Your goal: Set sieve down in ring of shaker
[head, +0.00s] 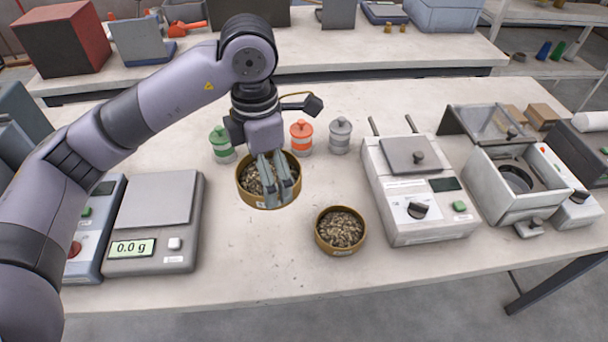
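A round brass-coloured sieve (244,188) filled with brown pellets is in the middle of the head view. My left gripper (279,190) points down over its right front part. The fingers overlap the pellets and the front rim; I cannot tell whether they close on the wall or whether the sieve is off the table. A smaller brass-coloured round pan (340,246) with similar pellets stands to the front right. A white box-shaped machine (510,215) at the right has a raised clear lid and a dark round opening; I cannot tell whether this is the shaker. My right gripper is not in view.
Green (222,145), orange (301,136) and grey (340,135) capped jars stand behind the sieve. A scale (150,222) reading 0.0 g is at left. A white device with a knob (418,195) is to the right. The front middle of the table (240,270) is clear.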

